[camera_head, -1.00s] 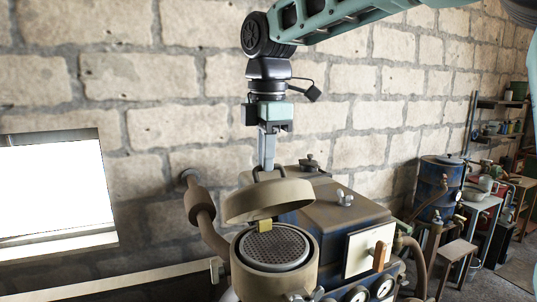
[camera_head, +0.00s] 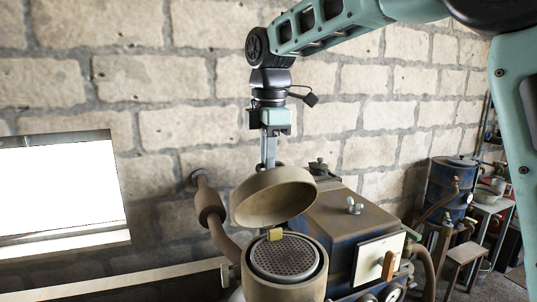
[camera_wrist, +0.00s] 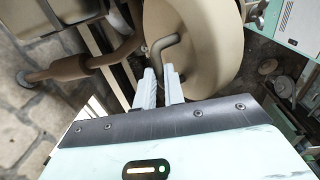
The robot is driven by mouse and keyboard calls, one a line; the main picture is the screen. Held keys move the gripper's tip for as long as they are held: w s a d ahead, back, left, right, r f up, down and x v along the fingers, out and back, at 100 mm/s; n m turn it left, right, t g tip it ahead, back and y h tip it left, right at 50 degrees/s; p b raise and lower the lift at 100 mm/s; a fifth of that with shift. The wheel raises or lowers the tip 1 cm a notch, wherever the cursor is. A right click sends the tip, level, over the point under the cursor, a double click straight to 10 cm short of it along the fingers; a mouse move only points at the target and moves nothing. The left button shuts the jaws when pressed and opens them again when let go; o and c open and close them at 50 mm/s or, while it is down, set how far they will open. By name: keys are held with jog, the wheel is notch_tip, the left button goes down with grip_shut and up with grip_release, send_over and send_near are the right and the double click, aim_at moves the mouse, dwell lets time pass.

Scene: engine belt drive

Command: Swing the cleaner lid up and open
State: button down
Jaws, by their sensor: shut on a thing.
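The cleaner lid (camera_head: 272,200) is a round tan cap tilted up above the cleaner body (camera_head: 262,291), open enough that the perforated grey disc (camera_head: 284,257) inside shows. A small yellow hinge piece (camera_head: 275,235) sits between lid and body. My gripper (camera_head: 268,164) points down behind the lid's top. In the wrist view, its pale fingers (camera_wrist: 160,88) are shut on the lid's bent handle (camera_wrist: 164,42), with the lid's outer face (camera_wrist: 205,45) beside them. The grip itself is mostly hidden by the lid in the head view.
A rusty pipe with a bulge (camera_head: 209,208) rises left of the cleaner. A blue-brown engine box (camera_head: 340,222) with a wing nut and a panel with a wooden handle (camera_head: 388,265) stands to the right. The brick wall (camera_head: 170,80) is close behind. A blue barrel (camera_head: 449,190) stands farther right.

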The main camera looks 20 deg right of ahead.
jog(key=c, duration=1.8)
grip_release()
jog(key=shift+f, duration=0.45)
jog(key=o, duration=0.3)
jog(key=shift+w, duration=0.1)
jog(key=shift+r, duration=0.2)
notch_tip(320, 180, up, 17)
jog(key=s+b, duration=0.1)
jog(key=shift+s+r, duration=0.15)
jog(key=shift+s, duration=0.05)
